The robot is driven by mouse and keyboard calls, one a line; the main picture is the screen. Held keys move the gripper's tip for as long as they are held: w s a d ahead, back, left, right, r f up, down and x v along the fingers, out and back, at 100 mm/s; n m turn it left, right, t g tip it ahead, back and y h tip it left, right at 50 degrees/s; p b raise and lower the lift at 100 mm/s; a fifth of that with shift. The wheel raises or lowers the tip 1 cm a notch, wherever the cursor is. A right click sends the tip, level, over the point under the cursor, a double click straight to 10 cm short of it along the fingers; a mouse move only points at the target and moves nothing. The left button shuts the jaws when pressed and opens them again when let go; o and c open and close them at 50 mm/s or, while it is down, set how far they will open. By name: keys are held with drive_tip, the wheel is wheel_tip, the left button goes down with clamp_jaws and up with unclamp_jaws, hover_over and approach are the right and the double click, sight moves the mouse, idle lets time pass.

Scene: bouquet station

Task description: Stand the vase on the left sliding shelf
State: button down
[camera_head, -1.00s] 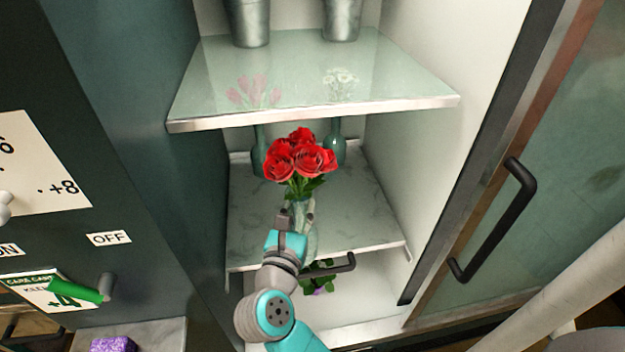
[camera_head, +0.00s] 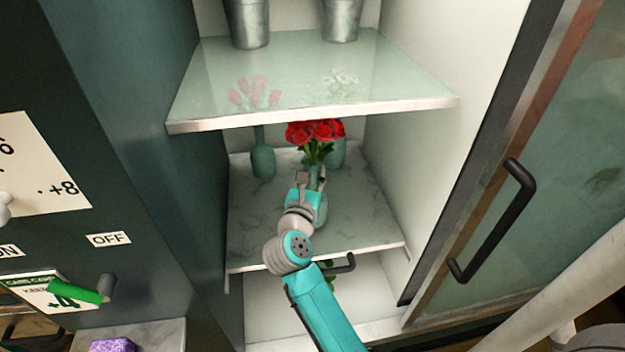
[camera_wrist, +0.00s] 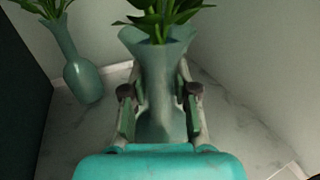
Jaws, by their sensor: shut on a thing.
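My gripper (camera_head: 312,178) is shut on a grey-green glass vase (camera_wrist: 160,75) with a flared rim, upright between the two fingers in the wrist view. The vase holds red roses (camera_head: 316,131) with green leaves. In the head view my gripper and wrist hide most of the vase. They are inside the cabinet, over the pull-out marble shelf (camera_head: 250,235) with a black front handle (camera_head: 345,264). I cannot tell whether the vase base touches the shelf.
A vase with pink tulips (camera_head: 263,162) stands back left on the marble shelf; another with white daisies (camera_head: 338,150) is partly hidden behind the roses. The glass shelf (camera_head: 200,75) above bears metal buckets (camera_head: 248,25). A door with a black handle (camera_head: 500,225) is at right.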

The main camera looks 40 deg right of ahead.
drive_tip(key=shift+f, duration=0.75)
drive_tip(key=c, duration=0.9)
unclamp_jaws()
drive_tip(key=shift+f, duration=0.2)
drive_tip(key=shift+r, duration=0.1)
drive_tip(key=shift+a, duration=0.15)
drive_tip(key=v, duration=1.1)
drive_tip(key=shift+s+a, duration=0.3)
drive_tip(key=shift+s, duration=0.1)
